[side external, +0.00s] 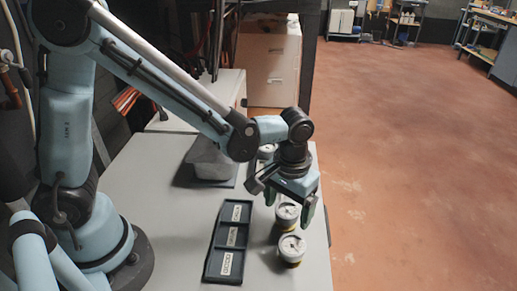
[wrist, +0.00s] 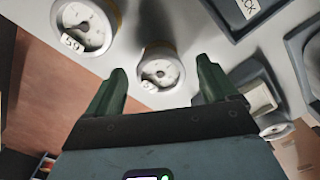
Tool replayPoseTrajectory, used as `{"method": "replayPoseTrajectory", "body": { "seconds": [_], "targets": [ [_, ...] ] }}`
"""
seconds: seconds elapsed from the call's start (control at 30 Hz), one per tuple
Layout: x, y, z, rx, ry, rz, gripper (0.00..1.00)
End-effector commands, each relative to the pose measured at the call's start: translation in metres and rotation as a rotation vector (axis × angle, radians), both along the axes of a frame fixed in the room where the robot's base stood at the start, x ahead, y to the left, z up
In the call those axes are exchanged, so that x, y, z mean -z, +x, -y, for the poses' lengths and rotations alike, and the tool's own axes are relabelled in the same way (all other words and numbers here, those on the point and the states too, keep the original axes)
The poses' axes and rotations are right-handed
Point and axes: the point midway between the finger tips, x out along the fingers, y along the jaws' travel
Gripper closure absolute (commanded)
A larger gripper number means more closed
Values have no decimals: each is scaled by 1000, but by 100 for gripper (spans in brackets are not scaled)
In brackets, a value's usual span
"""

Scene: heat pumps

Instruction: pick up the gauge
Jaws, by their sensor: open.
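Several round gauges with pale dials stand on the grey table. One gauge (side external: 287,214) is just below my gripper (side external: 289,203); a second gauge (side external: 291,249) is nearer the camera, and a third (side external: 266,151) is partly hidden behind my wrist. In the wrist view, a gauge with a small white tag (wrist: 160,71) lies between the green fingertips of my gripper (wrist: 161,76), which are open and apart. A larger-looking gauge with a numbered tag (wrist: 84,27) is at upper left, and another gauge (wrist: 277,130) is right of the right finger.
A black tray with three labelled compartments (side external: 211,263) lies left of the gauges, its corner (wrist: 228,28) at top right of the wrist view. A grey bin (side external: 208,160) stands farther back. The table's right edge is close beside the gauges, with red floor beyond.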

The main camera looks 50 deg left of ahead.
Motion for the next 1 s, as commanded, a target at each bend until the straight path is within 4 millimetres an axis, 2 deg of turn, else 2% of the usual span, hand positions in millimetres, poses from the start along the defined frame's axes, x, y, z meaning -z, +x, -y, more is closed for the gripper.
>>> {"method": "replayPoseTrajectory", "body": {
  "seconds": [0.13,0.4,0.83,0.87,1.0],
  "targets": [
    [11,0,0,0,0,2,14],
    [12,0,0,0,0,2,14],
    [12,0,0,-1,0,2,80],
    [12,0,0,-1,0,2,83],
    [12,0,0,-1,0,2,83]
  ]
}}
